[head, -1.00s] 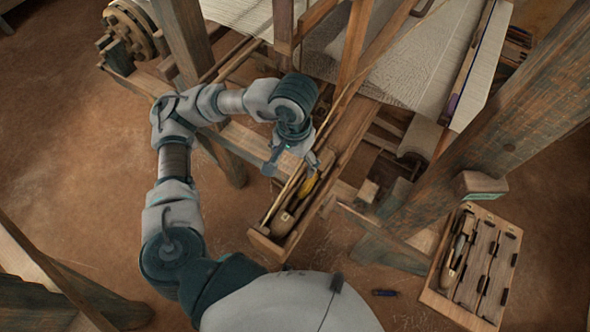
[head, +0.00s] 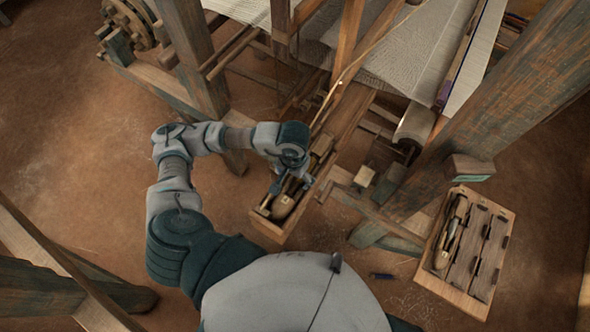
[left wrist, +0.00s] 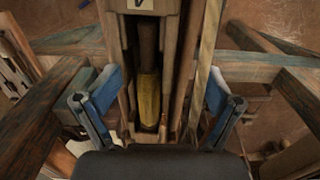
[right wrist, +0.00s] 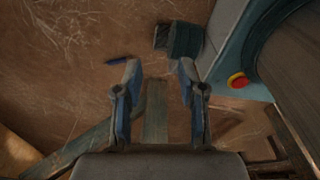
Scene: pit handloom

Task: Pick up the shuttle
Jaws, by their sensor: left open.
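The shuttle (head: 283,208) is a wooden boat form lying in a long open trough (head: 268,232) at the loom's near end; my gripper hides part of it. In the left wrist view a yellow wound bobbin (left wrist: 149,98) lies in the slot of the shuttle. My left gripper (head: 293,184) is over the trough. In the left wrist view its blue-padded fingers (left wrist: 160,82) are spread wide on both sides of the shuttle, with nothing between them clearly gripped. My right gripper (right wrist: 158,72) is open and empty in the right wrist view, above the brown floor.
A wooden tray (head: 456,288) with a shuttle-like piece and dark-tipped tools lies at the right. Thick loom posts (head: 500,125) and woven cloth (head: 420,50) stand beyond the trough. A small blue object (head: 382,276) lies on the floor.

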